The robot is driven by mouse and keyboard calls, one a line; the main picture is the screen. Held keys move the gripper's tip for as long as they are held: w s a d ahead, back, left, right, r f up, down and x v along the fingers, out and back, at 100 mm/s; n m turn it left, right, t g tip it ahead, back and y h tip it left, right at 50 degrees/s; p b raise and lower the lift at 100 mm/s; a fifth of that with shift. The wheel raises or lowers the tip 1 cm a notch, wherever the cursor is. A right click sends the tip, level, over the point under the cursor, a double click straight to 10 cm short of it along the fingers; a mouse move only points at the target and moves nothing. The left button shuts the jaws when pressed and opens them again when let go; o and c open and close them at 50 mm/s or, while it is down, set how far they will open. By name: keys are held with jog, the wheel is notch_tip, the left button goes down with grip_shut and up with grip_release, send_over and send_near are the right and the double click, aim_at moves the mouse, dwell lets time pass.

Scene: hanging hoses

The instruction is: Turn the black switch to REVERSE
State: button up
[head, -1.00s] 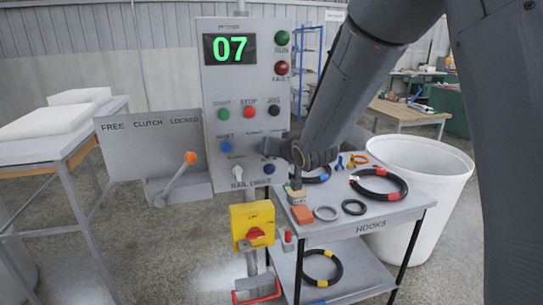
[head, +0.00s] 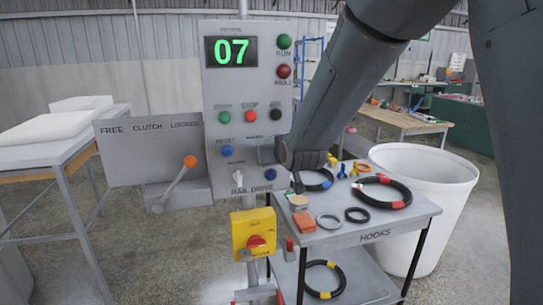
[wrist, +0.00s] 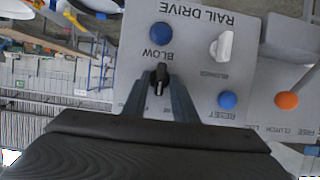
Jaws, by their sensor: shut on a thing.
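The black switch (wrist: 159,77) sits on the grey control panel (wrist: 190,80), seen upside down in the wrist view. My gripper (wrist: 159,92) is shut on it, one finger on each side. The switch's handle stands roughly along the panel's upright direction. Its position labels are hidden or too small to read. In the head view my arm covers the switch at the right edge of the panel (head: 215,100).
An orange-knobbed lever (head: 190,161) stands left. A hose cart (head: 390,222) stands below right.

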jog(key=o, duration=0.7)
jog(key=shift+b+v, duration=0.9)
jog(key=shift+v, duration=3)
